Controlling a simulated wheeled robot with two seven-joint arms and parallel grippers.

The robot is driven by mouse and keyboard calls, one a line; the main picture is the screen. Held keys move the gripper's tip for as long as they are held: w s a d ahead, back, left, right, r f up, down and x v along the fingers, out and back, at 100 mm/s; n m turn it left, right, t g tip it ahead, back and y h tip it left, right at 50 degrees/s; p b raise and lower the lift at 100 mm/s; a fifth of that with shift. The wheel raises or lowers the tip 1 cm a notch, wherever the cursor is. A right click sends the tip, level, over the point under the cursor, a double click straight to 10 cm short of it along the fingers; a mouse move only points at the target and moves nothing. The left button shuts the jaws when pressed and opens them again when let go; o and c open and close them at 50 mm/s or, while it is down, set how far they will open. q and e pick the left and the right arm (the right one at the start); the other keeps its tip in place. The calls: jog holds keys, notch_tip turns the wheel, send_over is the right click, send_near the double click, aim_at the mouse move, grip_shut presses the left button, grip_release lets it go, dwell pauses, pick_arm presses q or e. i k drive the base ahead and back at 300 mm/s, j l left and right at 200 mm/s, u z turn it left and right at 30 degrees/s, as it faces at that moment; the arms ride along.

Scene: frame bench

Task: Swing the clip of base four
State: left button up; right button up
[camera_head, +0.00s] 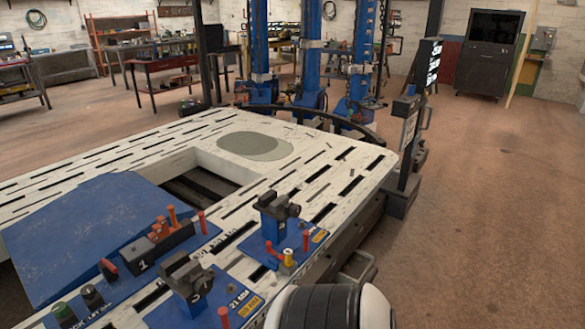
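Several blue bases with dark clamps sit on the near part of the white slotted bench (350,165). One blue base (290,243) near the right edge carries a blue post with a dark clamp head (279,206), red pins (306,240) and a yellow-and-silver piece (288,257). A nearer blue base (225,305) has a dark clamp (186,275) with a white digit I cannot read surely. I cannot read a 4 on any base. Neither gripper is in view.
A rounded black-and-white part (330,306), probably mine, covers the bottom edge. A blue ramp (90,235) lies at the left. Red knobs and a green knob (64,314) stand at front left. A dark post with a display (427,65) stands beyond the bench's right corner. The right floor is clear.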

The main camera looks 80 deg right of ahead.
aim_at(269, 244)
jog(key=z, duration=0.45)
jog(key=l+z, duration=0.1)
jog(key=z, duration=1.3)
jog(key=i+l+z, duration=0.1)
jog(key=z, duration=0.35)
jog(key=i+l+u, duration=0.1)
jog(key=l, duration=0.3)
jog(key=i+l, duration=0.25)
jog(key=l, duration=0.15)
jog(key=u, duration=0.05)
